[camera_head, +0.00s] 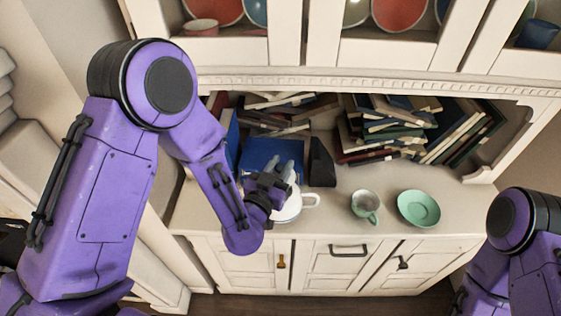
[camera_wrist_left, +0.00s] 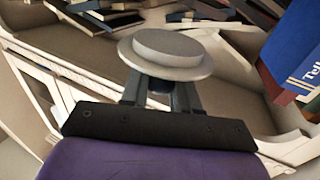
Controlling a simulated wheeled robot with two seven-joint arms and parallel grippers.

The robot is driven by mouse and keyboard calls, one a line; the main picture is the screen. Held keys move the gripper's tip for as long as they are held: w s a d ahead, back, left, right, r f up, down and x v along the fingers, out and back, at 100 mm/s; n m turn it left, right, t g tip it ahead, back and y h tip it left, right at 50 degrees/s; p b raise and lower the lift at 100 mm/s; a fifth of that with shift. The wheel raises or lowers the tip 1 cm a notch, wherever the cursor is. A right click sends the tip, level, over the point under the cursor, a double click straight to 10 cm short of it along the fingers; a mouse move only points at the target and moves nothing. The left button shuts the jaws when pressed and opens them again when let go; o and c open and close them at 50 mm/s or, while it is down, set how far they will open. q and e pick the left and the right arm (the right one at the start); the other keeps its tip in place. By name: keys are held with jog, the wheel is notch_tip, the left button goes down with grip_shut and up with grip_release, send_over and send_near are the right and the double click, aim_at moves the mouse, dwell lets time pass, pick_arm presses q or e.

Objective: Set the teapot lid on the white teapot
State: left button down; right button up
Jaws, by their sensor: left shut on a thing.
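The white teapot (camera_head: 288,212) stands on the cabinet counter, partly covered by my left gripper and arm; a white loop sticks out on its right. My left gripper (camera_head: 286,172) is over and just behind it in the head view. In the left wrist view, my left gripper (camera_wrist_left: 160,92) is shut on the pale teapot lid (camera_wrist_left: 168,52). The fingers hold it on the knob side, and the disc with its raised round inner part shows beyond the fingertips. I cannot clearly make out the lid in the head view. My right gripper is not in view.
A green cup (camera_head: 365,206) and a green saucer (camera_head: 419,208) stand right of the teapot. A black upright object (camera_head: 321,164) and a blue book (camera_head: 268,156) are close behind. Piled books (camera_head: 385,128) fill the back. The counter's front right is clear.

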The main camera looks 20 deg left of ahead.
pick_arm(q)
notch_tip(320, 180, down, 4)
jog(key=b, duration=0.2)
jog(key=shift+w+b, duration=0.1)
jog(key=shift+b, duration=0.25)
jog(key=shift+f+b, duration=0.35)
jog(key=shift+f, duration=0.05)
dwell(0.7)
jog(key=shift+f+b, duration=0.65)
jog(key=shift+b, duration=0.1)
jog(key=c, duration=1.1)
grip_release()
